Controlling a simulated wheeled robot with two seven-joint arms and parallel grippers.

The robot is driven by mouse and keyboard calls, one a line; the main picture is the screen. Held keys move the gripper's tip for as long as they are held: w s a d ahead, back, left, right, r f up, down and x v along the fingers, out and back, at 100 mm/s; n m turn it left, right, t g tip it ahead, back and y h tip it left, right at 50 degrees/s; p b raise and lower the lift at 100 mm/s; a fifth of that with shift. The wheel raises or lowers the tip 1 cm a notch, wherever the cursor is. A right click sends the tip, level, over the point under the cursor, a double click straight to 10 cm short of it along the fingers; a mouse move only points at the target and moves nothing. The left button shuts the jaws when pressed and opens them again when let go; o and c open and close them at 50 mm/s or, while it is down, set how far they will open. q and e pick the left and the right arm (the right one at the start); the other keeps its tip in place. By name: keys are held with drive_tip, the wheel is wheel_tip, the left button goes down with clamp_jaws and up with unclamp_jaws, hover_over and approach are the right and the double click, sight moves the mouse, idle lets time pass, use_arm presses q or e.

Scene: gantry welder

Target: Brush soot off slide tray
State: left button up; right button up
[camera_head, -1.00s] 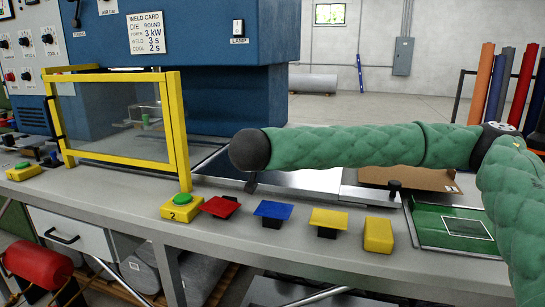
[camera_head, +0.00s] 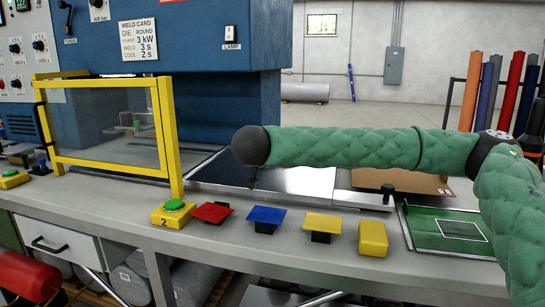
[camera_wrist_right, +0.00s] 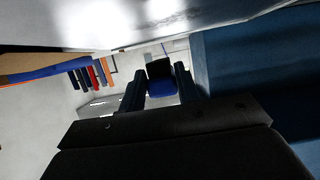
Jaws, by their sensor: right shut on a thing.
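A shiny flat metal tray (camera_head: 312,187) lies on the bench behind the coloured paddles, partly hidden by my right arm. I cannot make out soot on it. My right arm reaches across it from the right, ending in a black rounded wrist; a small dark piece shows just below that wrist. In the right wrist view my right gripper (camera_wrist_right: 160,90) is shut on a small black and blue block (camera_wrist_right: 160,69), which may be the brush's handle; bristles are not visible. My left gripper is not in view.
A yellow-framed clear guard (camera_head: 110,130) stands at the left before the blue welder (camera_head: 215,85). Along the front edge are a green button (camera_head: 174,205), red (camera_head: 212,212), blue (camera_head: 265,216) and yellow (camera_head: 323,223) paddles, and a yellow block (camera_head: 373,238). A green mat (camera_head: 430,225) lies right.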

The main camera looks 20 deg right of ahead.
drive_tip(key=shift+w+d+r+b, duration=0.1)
drive_tip(key=shift+w+d+b, duration=0.1)
drive_tip(key=shift+w+d, duration=0.6)
drive_tip(key=shift+w+d+b, duration=0.15)
drive_tip(key=shift+w+d, duration=0.4)
drive_tip(key=shift+w, duration=0.55)
drive_tip(key=shift+w+d+r+b, duration=0.1)
drive_tip(key=shift+w+d+b, duration=0.1)
drive_tip(key=shift+w+d, duration=0.6)
drive_tip(key=shift+s+d, duration=0.25)
drive_tip(key=shift+d, duration=0.2)
drive_tip(key=shift+s+a+r+b, duration=0.1)
drive_tip(key=shift+s+a+b, duration=0.5)
drive_tip(key=shift+s+a, duration=0.7)
drive_tip(key=shift+s+a+r+b, duration=0.15)
drive_tip(key=shift+s+a+b, duration=0.6)
drive_tip(key=shift+s, duration=1.1)
drive_tip(key=shift+s+a+r+b, duration=0.1)
drive_tip(key=shift+s+a+b, duration=0.35)
drive_tip(key=shift+s+a, duration=0.9)
drive_tip(key=shift+s+d, duration=0.2)
drive_tip(key=shift+d, duration=0.05)
wheel_tip(320, 180, up, 6)
drive_tip(key=p, duration=0.1)
drive_tip(key=shift+p, duration=0.4)
drive_tip(key=shift+r+p, duration=0.4)
drive_tip(key=shift+r, duration=1.1)
